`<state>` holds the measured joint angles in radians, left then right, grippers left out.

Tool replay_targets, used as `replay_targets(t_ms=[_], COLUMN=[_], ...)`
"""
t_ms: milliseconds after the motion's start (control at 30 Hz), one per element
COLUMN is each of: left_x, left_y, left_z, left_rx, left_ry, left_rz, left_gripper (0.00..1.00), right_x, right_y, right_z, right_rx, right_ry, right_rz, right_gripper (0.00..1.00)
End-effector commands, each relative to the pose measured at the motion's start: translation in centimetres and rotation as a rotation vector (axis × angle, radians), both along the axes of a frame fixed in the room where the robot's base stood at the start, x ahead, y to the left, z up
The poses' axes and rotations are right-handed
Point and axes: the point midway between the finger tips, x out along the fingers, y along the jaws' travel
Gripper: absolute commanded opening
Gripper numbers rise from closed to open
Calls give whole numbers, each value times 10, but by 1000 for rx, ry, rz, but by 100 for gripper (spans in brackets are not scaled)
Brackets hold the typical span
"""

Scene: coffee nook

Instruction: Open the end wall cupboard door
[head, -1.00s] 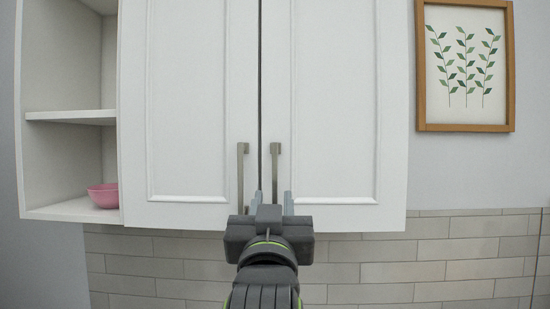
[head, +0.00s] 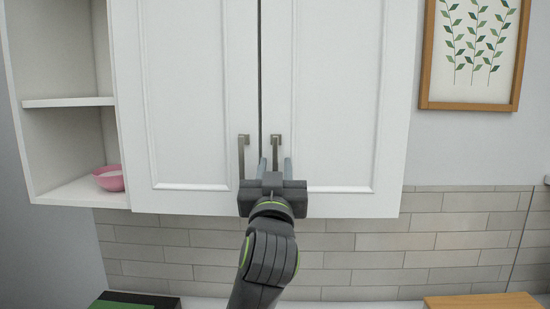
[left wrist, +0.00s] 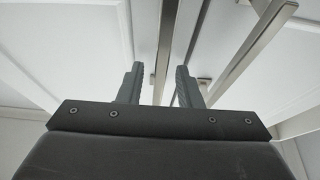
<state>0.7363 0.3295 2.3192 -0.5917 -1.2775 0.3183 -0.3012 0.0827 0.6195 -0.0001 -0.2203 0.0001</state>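The white wall cupboard has a left door (head: 190,90) and a right door (head: 335,90), both shut, in the head view. The left door's upright metal bar handle (head: 242,155) and the right door's handle (head: 275,150) flank the gap between the doors. My left gripper (head: 275,168) points up at the right door's handle, its two fingers apart on either side of it. In the left wrist view the fingers (left wrist: 160,85) are open with a handle bar (left wrist: 166,45) running between them. A second bar (left wrist: 248,50) passes to the right. Whether a finger touches is unclear. My right gripper is out of view.
An open shelf (head: 70,102) with a pink bowl (head: 109,178) adjoins the cupboard's left side. A framed leaf picture (head: 475,55) hangs to the right. Below are wall tiles (head: 400,245), a wooden board (head: 483,301) and a green item (head: 122,304).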

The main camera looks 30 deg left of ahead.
Motion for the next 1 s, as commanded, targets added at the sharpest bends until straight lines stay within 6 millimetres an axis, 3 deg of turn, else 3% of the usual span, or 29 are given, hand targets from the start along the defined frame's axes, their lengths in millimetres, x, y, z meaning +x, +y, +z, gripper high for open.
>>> replay_targets(t_ms=[367,633,1000], left_x=[5,5,7], left_y=[3,3,2], left_z=[2,2,1], left_rx=[-1,-1,-2], left_ry=[1,0,0], left_rz=[-1,0,0], left_gripper=[32,0,0], right_x=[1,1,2], right_y=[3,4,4], right_z=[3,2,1], right_rx=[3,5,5], right_ry=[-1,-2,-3], right_rz=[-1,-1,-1], right_gripper=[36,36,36])
